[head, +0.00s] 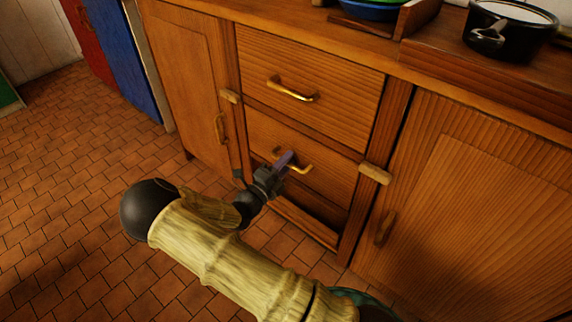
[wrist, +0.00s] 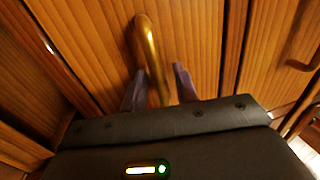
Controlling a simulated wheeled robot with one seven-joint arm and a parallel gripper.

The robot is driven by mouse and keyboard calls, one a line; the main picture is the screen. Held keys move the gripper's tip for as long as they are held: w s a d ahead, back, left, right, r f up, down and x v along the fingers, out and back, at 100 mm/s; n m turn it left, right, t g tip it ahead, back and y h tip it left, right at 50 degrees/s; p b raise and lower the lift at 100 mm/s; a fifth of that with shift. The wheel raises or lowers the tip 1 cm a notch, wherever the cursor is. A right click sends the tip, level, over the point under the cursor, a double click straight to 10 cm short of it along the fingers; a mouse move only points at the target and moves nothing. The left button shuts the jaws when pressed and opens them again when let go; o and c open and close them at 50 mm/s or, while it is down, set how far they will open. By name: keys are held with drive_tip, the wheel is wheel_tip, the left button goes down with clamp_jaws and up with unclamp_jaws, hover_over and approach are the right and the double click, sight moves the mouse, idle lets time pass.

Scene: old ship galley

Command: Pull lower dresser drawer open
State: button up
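The dresser's lower drawer (head: 328,182) has a wooden front and a curved brass handle (head: 302,167). Its front looks flush with the dresser frame. My gripper (head: 286,160) is at this handle and hides part of it. In the wrist view the brass handle (wrist: 150,50) runs between my two purple fingers. The fingers (wrist: 160,84) are apart, one on each side of the handle, with a visible gap on the right side. The handle is nearer the left finger; I cannot tell whether they touch.
The upper drawer (head: 310,70) is shut above, with its own brass handle (head: 292,91). Cupboard doors stand left (head: 185,75) and right (head: 470,200). A black pot (head: 508,38) and a blue bowl (head: 370,10) are on top. The tiled floor (head: 70,190) at left is clear.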

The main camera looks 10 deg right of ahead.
clamp_jaws()
drive_tip(key=shift+a, duration=0.1)
